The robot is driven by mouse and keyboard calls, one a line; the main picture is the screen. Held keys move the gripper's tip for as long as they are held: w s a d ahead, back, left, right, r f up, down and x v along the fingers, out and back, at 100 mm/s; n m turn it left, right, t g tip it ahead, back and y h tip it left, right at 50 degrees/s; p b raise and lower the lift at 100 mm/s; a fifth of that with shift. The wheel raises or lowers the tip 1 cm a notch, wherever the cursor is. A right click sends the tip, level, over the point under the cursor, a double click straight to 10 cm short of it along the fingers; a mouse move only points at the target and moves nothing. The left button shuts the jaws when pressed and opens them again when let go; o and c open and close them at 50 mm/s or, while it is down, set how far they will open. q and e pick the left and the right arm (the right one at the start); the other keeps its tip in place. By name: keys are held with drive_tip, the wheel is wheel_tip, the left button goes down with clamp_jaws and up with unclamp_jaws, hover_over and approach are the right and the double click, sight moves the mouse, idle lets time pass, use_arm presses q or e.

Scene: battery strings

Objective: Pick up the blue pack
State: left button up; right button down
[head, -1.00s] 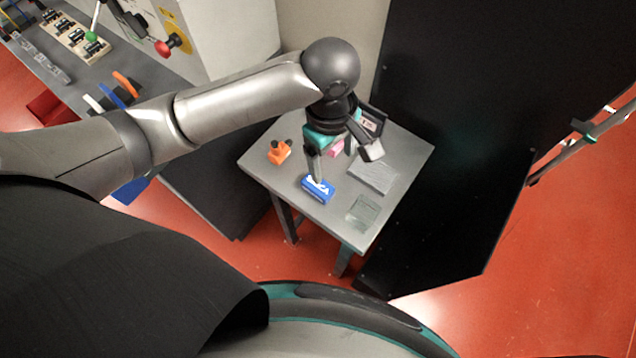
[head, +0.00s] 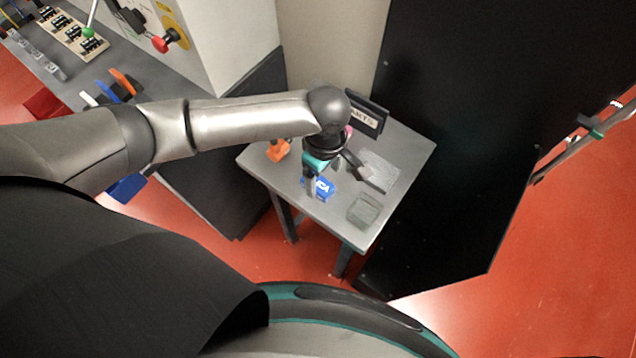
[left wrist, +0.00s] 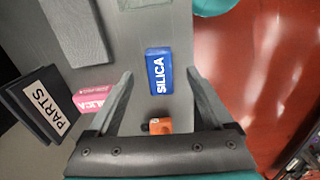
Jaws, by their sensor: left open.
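The blue pack (head: 321,187), with white lettering on it, lies on the small grey table (head: 262,171). My left gripper (head: 340,188) is above the table near the pack and partly covers it in the head view. In the left wrist view the blue pack (left wrist: 159,71) reads SILICA and lies ahead of the gap between the fingers of my left gripper (left wrist: 160,75). The fingers are wide apart with nothing between them. My right gripper is not in view.
An orange item (head: 278,150) and a pink SILICA pack (left wrist: 92,98) are on the table. A PARTS sign (head: 367,115) stands at the back. Grey flat pieces (head: 364,210) lie at the right. A tall black panel (head: 450,150) rises beside the table.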

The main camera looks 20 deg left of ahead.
sight(322, 186)
use_arm(q)
wheel_tip(322, 186, down, 4)
drive_tip(key=shift+w+a+f+b, duration=0.1)
drive_tip(key=shift+a+b, duration=0.05)
drive_tip(key=shift+b, duration=0.15)
drive_tip(key=shift+c, duration=0.2)
clamp_jaws()
idle(0.4)
